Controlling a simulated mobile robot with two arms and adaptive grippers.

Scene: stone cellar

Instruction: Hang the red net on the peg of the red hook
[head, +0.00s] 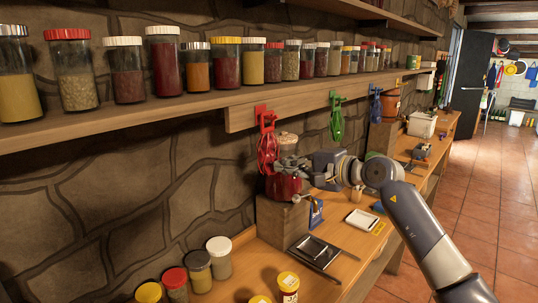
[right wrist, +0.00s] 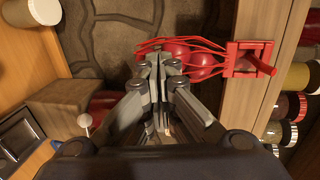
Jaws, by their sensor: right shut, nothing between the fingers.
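The red hook (head: 261,113) is on the wooden rail under the jar shelf; in the right wrist view its plate (right wrist: 242,58) and peg (right wrist: 262,66) show at the right. The red net (head: 267,150) is directly below the hook, with round red things inside. In the right wrist view the net (right wrist: 192,58) stretches up to the hook, its strands meeting the plate. I cannot tell whether its loop is around the peg. My right gripper (right wrist: 158,62) is shut and empty, its fingertips beside the net's lower part; it also shows in the head view (head: 284,164). My left gripper is out of view.
A green hook with net (head: 336,118) and a blue one (head: 375,104) are on the rail to the right. Below stand a wooden block (head: 282,222), a dark tray (head: 314,250) and a white tray (head: 361,220). Jars line the shelf above.

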